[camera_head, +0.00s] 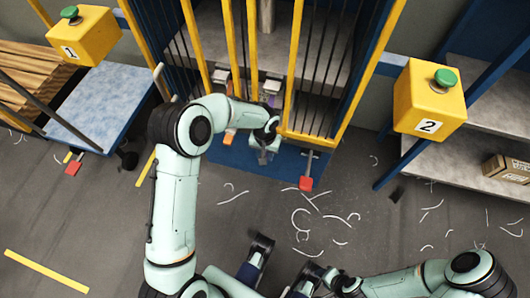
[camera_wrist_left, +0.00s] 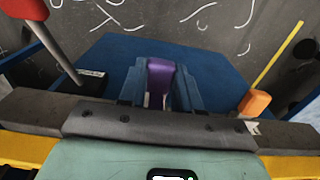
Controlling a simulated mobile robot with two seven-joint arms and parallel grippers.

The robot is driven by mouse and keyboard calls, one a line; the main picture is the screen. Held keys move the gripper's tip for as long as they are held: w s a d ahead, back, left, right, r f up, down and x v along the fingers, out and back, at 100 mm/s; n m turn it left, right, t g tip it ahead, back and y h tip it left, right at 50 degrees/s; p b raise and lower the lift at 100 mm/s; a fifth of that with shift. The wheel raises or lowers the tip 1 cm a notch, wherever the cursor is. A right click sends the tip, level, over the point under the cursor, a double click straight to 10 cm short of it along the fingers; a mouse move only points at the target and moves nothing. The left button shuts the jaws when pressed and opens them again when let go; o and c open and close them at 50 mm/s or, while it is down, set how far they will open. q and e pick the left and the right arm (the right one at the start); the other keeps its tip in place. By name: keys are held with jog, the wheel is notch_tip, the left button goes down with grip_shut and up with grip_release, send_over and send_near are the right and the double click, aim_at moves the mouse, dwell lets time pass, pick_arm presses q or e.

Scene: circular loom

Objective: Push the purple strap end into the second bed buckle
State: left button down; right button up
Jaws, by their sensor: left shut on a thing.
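The purple strap end (camera_wrist_left: 160,80) stands between the two blue fingers of my left gripper (camera_wrist_left: 158,88), which is shut on it. In the head view my left gripper (camera_head: 264,148) is at the loom's lower front, over the blue base plate. A bit of purple strap (camera_head: 272,101) shows just behind my left wrist. Small grey buckles (camera_head: 222,76) sit in a row inside the frame; my arm hides part of the row, and I cannot tell which is the second bed buckle. My right gripper (camera_head: 282,268) is at the bottom edge, its dark fingers apart and empty.
A red-ended lever (camera_head: 306,183) stands right of my left gripper. An orange piece (camera_head: 229,138) is to its left. Yellow loom bars (camera_head: 297,60) rise close behind. Yellow button boxes 1 (camera_head: 84,36) and 2 (camera_head: 429,100) flank the loom. The scrap-strewn floor in front is open.

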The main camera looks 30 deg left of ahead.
pick_arm(q)
jog(key=shift+w, duration=0.1)
jog(key=shift+w+a, duration=0.2)
jog(key=shift+w, duration=0.6)
jog(key=shift+w+a+r, duration=0.1)
jog(key=shift+s, duration=0.4)
dwell(1.9)
jog(key=shift+w, duration=0.3)
dwell(1.0)
jog(key=c, duration=0.7)
grip_release()
